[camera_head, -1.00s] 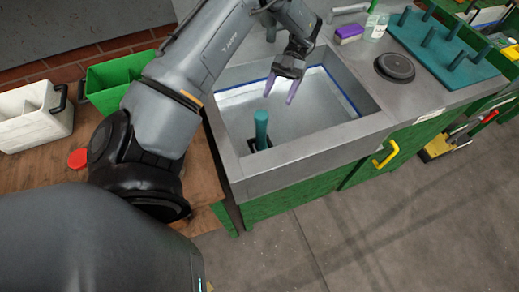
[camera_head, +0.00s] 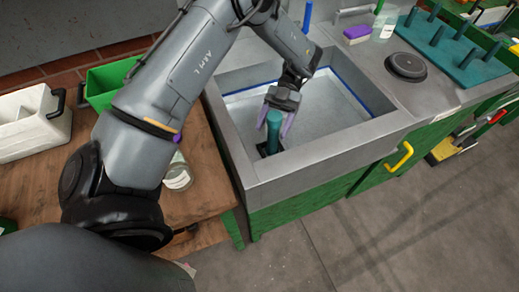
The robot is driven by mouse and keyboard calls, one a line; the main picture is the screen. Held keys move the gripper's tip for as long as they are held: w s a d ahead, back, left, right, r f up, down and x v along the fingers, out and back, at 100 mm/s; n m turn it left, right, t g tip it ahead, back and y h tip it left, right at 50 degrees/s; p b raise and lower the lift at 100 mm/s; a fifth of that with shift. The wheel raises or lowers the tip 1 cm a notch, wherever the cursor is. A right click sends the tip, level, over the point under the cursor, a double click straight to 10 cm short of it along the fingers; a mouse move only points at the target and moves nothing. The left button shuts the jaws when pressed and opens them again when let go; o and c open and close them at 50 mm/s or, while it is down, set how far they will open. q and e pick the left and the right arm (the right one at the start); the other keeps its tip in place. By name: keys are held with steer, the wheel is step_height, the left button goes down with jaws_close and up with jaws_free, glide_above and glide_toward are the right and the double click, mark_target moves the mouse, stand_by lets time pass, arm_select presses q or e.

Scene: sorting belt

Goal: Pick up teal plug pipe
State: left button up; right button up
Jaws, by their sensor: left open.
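The teal plug pipe (camera_head: 273,133) stands upright in the near left part of the sink basin (camera_head: 318,108), with a dark base at its foot. My left gripper (camera_head: 273,124) is open, with its two purple fingers on either side of the pipe's upper part. I cannot tell whether the fingers touch it. My right gripper is not in view.
A teal peg rack (camera_head: 462,62), a dark round disc (camera_head: 406,66), a purple sponge (camera_head: 357,33) and a clear bottle (camera_head: 384,26) stand on the counter right of the sink. White (camera_head: 32,119) and green (camera_head: 105,82) bins and a clear jar (camera_head: 178,172) are at left.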

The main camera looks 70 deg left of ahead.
arm_select(q)
steer(key=shift+s+d+f, duration=0.15)
steer(key=shift+s+d, duration=0.15)
steer(key=shift+d, duration=0.05)
steer(key=shift+w, duration=0.25)
steer(key=shift+c, duration=0.7)
jaws_close()
